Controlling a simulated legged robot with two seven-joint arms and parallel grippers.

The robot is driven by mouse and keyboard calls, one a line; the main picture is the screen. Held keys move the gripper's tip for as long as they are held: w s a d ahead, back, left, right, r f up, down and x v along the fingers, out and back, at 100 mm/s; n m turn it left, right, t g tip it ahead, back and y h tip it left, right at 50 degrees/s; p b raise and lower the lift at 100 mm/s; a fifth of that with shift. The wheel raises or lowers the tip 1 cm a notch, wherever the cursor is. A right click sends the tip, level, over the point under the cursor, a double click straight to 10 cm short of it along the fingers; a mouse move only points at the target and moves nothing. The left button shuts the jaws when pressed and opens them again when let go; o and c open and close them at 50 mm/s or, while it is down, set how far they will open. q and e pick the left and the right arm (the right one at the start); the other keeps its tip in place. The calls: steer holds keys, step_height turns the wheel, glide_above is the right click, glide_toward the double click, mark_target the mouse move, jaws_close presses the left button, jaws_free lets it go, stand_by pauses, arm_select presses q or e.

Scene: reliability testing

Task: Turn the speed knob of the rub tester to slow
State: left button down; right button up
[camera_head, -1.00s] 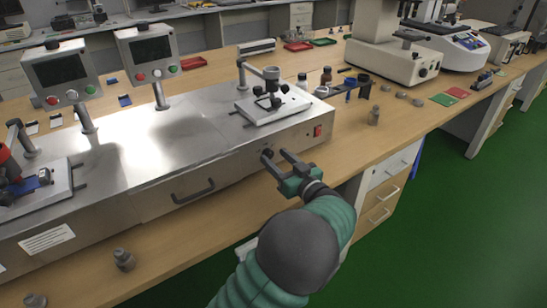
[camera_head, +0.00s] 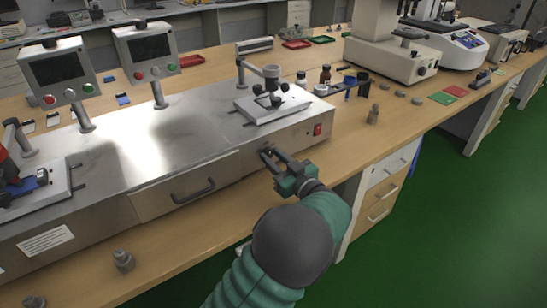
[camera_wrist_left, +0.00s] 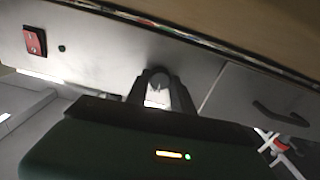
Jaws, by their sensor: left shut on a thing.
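The rub tester (camera_head: 160,140) is a long metal machine on the bench, with a red switch (camera_head: 317,130) on its front. My left gripper (camera_head: 270,155) is at the front panel, left of the red switch, with its fingers around the small dark speed knob. The fingers are shut on the knob and hide most of it. In the left wrist view the fingers (camera_wrist_left: 160,92) meet the panel, with a bright patch between them. The knob's marking and setting cannot be read. My right gripper is not in view.
A drawer handle (camera_head: 193,191) sticks out left of my gripper. Two control screens (camera_head: 60,71) stand on the machine's back. Small metal weights (camera_head: 124,260) stand on the bench in front. A microscope-like device (camera_head: 392,58) stands at the right.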

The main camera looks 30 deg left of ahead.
arm_select(q)
steer(key=n, duration=0.2)
steer(key=shift+f+n, duration=0.2)
steer(key=shift+n, duration=0.1)
steer(key=n, duration=0.2)
steer(key=shift+f+n+b, duration=0.1)
steer(key=shift+n+b, duration=0.2)
steer(key=shift+b, duration=0.05)
steer(key=n+b, duration=0.2)
steer(key=n, duration=0.3)
steer(key=shift+d+f, duration=0.1)
steer(key=shift+s, duration=0.1)
steer(key=c, duration=1.4)
jaws_free()
steer(key=o, duration=0.3)
steer(key=shift+d+r, duration=0.1)
steer(key=shift+r, duration=0.15)
